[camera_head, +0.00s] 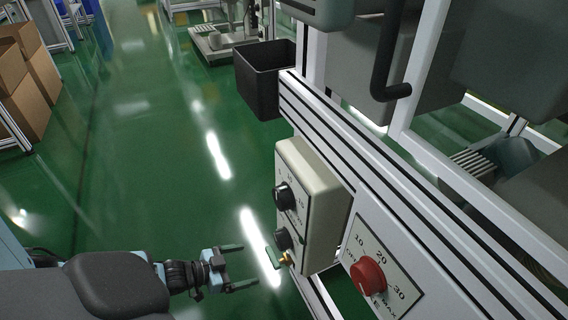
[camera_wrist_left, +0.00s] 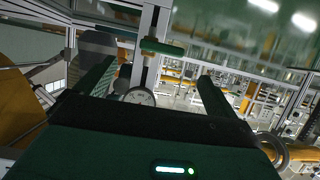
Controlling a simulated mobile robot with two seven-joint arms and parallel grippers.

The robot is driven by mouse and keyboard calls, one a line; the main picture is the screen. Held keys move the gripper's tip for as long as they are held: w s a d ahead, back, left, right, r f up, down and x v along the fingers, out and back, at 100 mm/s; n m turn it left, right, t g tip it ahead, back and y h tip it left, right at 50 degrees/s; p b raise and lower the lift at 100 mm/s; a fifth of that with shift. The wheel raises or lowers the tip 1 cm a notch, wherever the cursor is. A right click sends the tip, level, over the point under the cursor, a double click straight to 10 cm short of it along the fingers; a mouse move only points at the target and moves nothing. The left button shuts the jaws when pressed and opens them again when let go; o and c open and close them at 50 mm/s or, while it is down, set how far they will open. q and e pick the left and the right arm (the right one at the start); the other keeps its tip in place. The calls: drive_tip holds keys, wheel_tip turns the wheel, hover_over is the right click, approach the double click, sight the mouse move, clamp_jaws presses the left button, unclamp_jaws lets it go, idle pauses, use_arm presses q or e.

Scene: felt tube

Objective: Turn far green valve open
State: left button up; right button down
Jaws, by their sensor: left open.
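The green valve is a small green bar handle (camera_head: 273,258) on a brass stem (camera_head: 286,259), low on the side of the beige control box. My left gripper (camera_head: 249,265) is open and empty, just left of the handle in the head view, with its fingertips pointing towards it. The fingertips look apart from the handle. In the left wrist view the green handle (camera_wrist_left: 162,47) lies crosswise ahead, between the lines of the two open fingers (camera_wrist_left: 158,70). My right gripper is not in view.
The beige box (camera_head: 318,190) carries two black knobs (camera_head: 284,196). A panel with a red knob (camera_head: 368,276) is at right on the aluminium frame (camera_head: 400,170). A black bin (camera_head: 265,78) hangs behind. Cardboard boxes (camera_head: 25,85) stand far left. The green floor between is clear.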

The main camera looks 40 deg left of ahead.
sight(273, 256)
use_arm(q)
drive_tip(key=b+x, duration=0.3)
drive_tip(key=x, duration=0.4)
drive_tip(key=shift+w+a+r, duration=0.1)
drive_tip(key=shift+w+r, duration=0.1)
drive_tip(key=shift+w+d+f+b, duration=0.25)
drive_tip(key=shift+w+b, duration=0.2)
drive_tip(key=shift+w, duration=0.25)
drive_tip(key=c, duration=0.7)
drive_tip(key=shift+c, duration=1.4)
drive_tip(key=shift+d, duration=0.1)
